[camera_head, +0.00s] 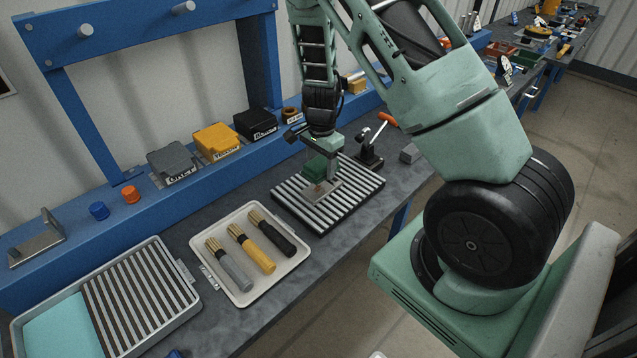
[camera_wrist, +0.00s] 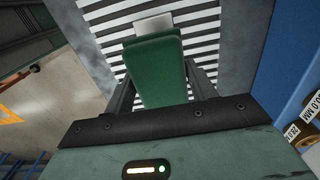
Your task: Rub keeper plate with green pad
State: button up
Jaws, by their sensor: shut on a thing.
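My gripper (camera_head: 320,160) is shut on a green pad (camera_head: 314,168), low over a black-and-grey slatted rest (camera_head: 343,208). In the wrist view the green pad (camera_wrist: 155,68) sits between the two fingers (camera_wrist: 158,88). A small light-grey metal plate, the keeper plate (camera_head: 322,193), lies on the slats beneath and beside the pad. Its pale end also shows past the pad's far edge in the wrist view (camera_wrist: 153,23). The pad hides part of the plate. I cannot tell whether pad and plate touch.
A clamp with an orange handle (camera_head: 370,154) stands just right of the slatted rest. A white tray (camera_head: 241,299) with grey, yellow and black brushes lies left. Grey, yellow and black boxes (camera_head: 215,141) line the back ledge. A larger slatted tray (camera_head: 185,315) is front left.

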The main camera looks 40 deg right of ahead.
jog(key=c, duration=0.3)
jog(key=shift+a+f+b, duration=0.35)
jog(key=shift+f+b, duration=0.15)
jog(key=shift+f, duration=0.2)
jog(key=shift+a+f+b, duration=0.3)
jog(key=shift+f+b, duration=0.2)
jog(key=shift+f, duration=0.25)
jog(key=shift+a+f+b, duration=0.35)
jog(key=shift+f+b, duration=0.15)
jog(key=shift+f, duration=0.2)
jog(key=shift+c, duration=0.2)
